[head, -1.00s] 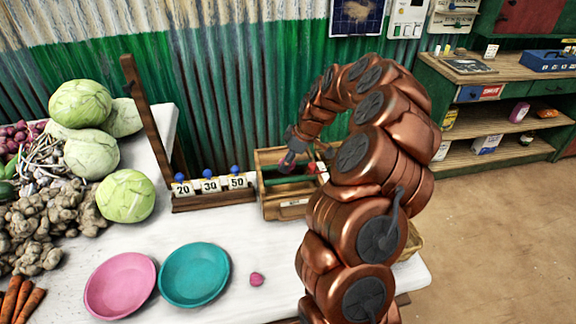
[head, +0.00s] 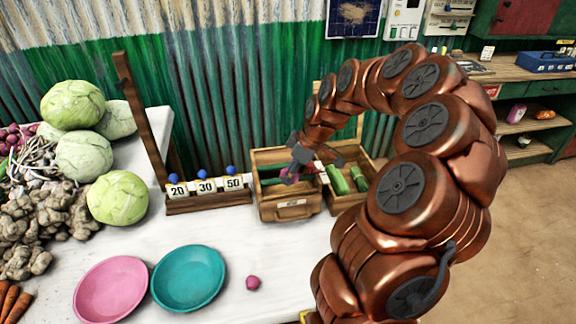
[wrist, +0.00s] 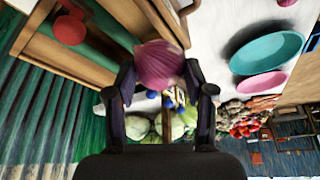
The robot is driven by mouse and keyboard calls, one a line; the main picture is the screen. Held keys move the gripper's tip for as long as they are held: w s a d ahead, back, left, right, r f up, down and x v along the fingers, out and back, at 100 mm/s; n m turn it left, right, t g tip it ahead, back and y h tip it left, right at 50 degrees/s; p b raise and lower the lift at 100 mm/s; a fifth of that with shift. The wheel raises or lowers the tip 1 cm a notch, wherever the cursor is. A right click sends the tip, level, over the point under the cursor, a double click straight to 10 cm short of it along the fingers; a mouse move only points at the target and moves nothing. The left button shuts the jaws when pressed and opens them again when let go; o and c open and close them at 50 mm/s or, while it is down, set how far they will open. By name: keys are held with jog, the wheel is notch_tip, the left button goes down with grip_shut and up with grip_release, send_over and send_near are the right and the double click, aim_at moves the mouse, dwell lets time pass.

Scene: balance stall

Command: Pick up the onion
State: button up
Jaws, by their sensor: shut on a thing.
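A pink-purple onion (wrist: 160,65) is between the two fingers of my gripper (wrist: 162,88) in the wrist view, and the fingers are shut on it. In the head view my gripper (head: 293,168) is over the open wooden box at the back of the table, and the onion (head: 288,176) shows only as a small pink patch at its tip. Another small pink onion (head: 253,283) lies alone on the white table, right of the teal plate.
The wooden box (head: 290,212) is beside a rack of 20, 30 and 50 tags (head: 206,187). Pink (head: 110,290) and teal plates (head: 188,279) are in front; cabbages (head: 118,197) and ginger (head: 40,225) fill the left.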

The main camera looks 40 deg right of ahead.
jog(key=s+a+b, duration=0.1)
jog(key=s+a, duration=0.2)
jog(key=s, duration=0.4)
jog(key=shift+r+b, duration=0.4)
